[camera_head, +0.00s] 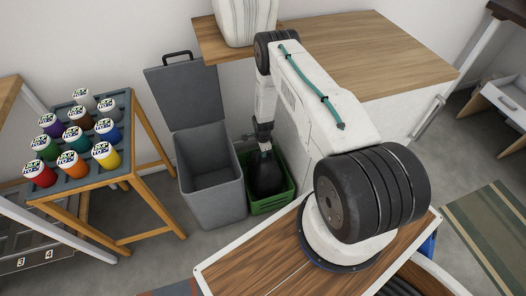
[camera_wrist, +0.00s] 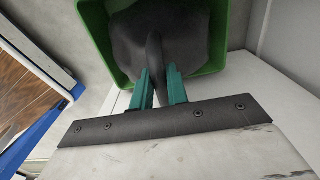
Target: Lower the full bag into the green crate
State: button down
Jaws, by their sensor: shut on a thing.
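The full bag (camera_head: 267,176) is dark grey or black and sits low within the green crate (camera_head: 272,205), between the grey bin and the white cabinet. In the wrist view the bag (camera_wrist: 130,45) fills much of the green crate (camera_wrist: 93,25), with the crate's rim around it. My gripper (camera_wrist: 160,84) has teal fingers shut on the bag's gathered neck. In the head view my gripper (camera_head: 265,148) is small, just above the crate. Whether the bag's underside touches the crate floor is hidden.
A grey bin (camera_head: 213,190) with its lid (camera_head: 187,97) raised stands left of the crate, close beside it. The white cabinet with a wooden top (camera_head: 370,50) is on the right. A rack of coloured jars (camera_head: 75,138) stands further left.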

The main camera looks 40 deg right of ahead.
jog(key=shift+f, duration=0.3)
jog(key=c, duration=1.3)
grip_release()
notch_tip(320, 180, up, 8)
jog(key=shift+f, duration=0.1)
